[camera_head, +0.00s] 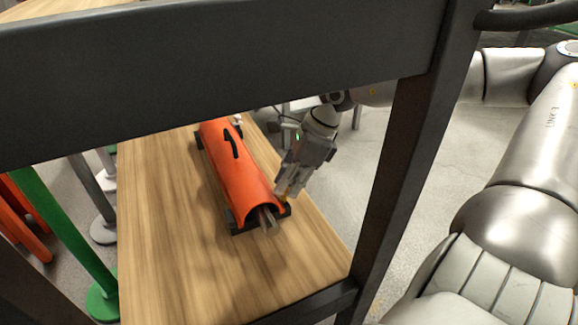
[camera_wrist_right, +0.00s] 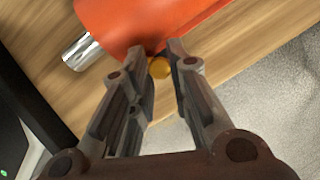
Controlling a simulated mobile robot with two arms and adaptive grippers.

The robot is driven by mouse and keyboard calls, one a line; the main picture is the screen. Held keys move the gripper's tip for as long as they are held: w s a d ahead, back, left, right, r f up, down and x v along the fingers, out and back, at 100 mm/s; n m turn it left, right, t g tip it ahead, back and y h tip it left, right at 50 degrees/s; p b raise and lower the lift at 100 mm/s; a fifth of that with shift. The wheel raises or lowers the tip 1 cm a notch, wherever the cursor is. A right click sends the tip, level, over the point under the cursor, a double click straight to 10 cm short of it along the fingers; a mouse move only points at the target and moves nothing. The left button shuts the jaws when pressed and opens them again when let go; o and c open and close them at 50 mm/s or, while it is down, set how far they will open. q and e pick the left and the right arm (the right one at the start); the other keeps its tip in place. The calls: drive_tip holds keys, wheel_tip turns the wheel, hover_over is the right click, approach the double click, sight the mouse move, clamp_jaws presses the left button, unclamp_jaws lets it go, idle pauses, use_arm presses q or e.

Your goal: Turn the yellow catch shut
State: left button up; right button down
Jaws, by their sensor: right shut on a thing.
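An orange half-round cover (camera_head: 236,165) with a black handle (camera_head: 231,144) lies on a wooden table, and it also shows at the top of the right wrist view (camera_wrist_right: 140,22). The yellow catch (camera_wrist_right: 160,68) is at the cover's edge, between the fingertips of my right gripper (camera_wrist_right: 163,60). In the head view my right gripper (camera_head: 283,190) reaches down to the cover's near right corner and mostly hides the catch. It is shut on the catch. A shiny metal rod end (camera_wrist_right: 80,52) sticks out of the cover's near end. My left gripper is not in view.
The wooden table top (camera_head: 160,230) is clear left of and in front of the cover. A dark frame bar (camera_head: 220,65) and a dark post (camera_head: 400,170) cross the head view. Green and orange stands (camera_head: 65,235) are at the left.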

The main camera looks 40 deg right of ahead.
drive_tip(key=shift+a+f+m+t+h+b, duration=0.1)
drive_tip(key=shift+f+m+t+h+b, duration=0.15)
drive_tip(key=shift+m+b, duration=0.5)
drive_tip(key=m+h+b, duration=0.1)
drive_tip(key=m+b, duration=0.2)
drive_tip(key=m, duration=0.1)
drive_tip(key=shift+s+a+t, duration=0.1)
drive_tip(key=shift+t, duration=0.25)
drive_tip(key=shift+a+r+m+h+b, duration=0.15)
drive_tip(key=shift+m+h+b, duration=0.6)
drive_tip(key=shift+m+b, duration=0.6)
drive_tip(key=shift+m, duration=0.3)
drive_tip(key=c, duration=1.7)
unclamp_jaws()
drive_tip(key=shift+o, duration=0.4)
drive_tip(key=shift+r, duration=0.15)
